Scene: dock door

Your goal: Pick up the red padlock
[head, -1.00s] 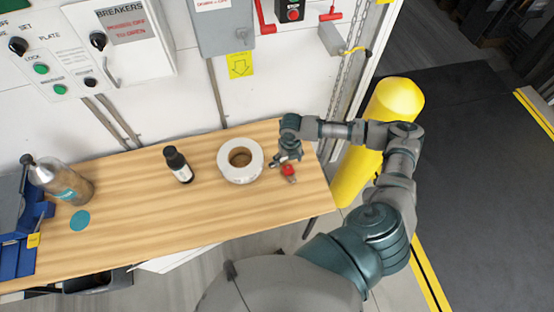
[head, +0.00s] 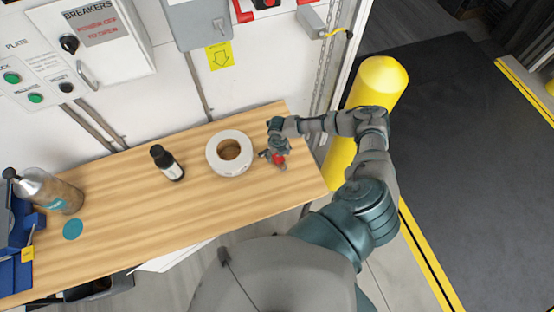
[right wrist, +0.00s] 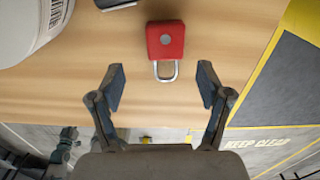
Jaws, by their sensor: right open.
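The red padlock (head: 279,160) lies on the wooden table near its right end, just right of the white tape roll. In the right wrist view the padlock (right wrist: 165,40) shows its red body, a grey round spot and a silver shackle pointing toward my gripper. My right gripper (head: 272,156) is over the table close beside the padlock. In the right wrist view its fingers (right wrist: 162,84) are open and empty, with the shackle just beyond the gap between the tips. My left gripper does not show in the head view.
The tape roll (head: 229,153) stands close to the left of the padlock. A yellow bollard (head: 380,85) stands past the right end.

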